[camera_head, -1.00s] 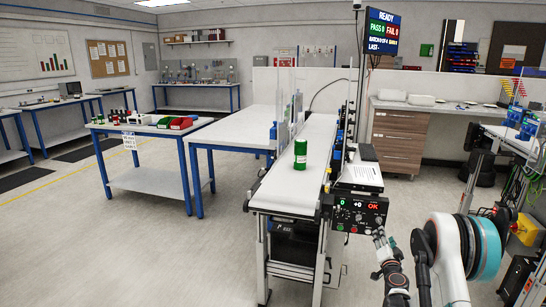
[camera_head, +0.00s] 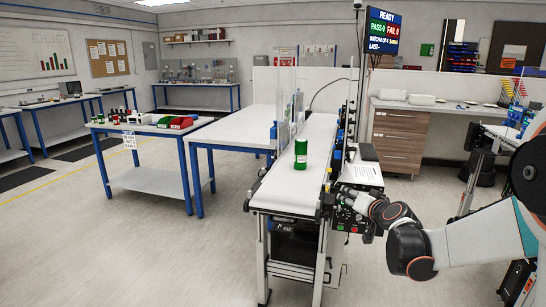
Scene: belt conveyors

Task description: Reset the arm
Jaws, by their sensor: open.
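My gripper (camera_head: 340,199) is in front of the control box at the right side of the belt's near end. Its dark fingers are small and partly blend into the box, and it appears open with nothing in it. My arm reaches in from the right edge. A green can (camera_head: 300,155) stands upright on the white conveyor belt (camera_head: 283,186), left of and apart from my gripper.
A screen (camera_head: 382,35) above the belt reads READY. A white table (camera_head: 236,128) stands left of the conveyor. A blue-legged bench (camera_head: 150,129) with red and green bins is farther left. Drawers (camera_head: 398,139) stand behind on the right. The left floor is clear.

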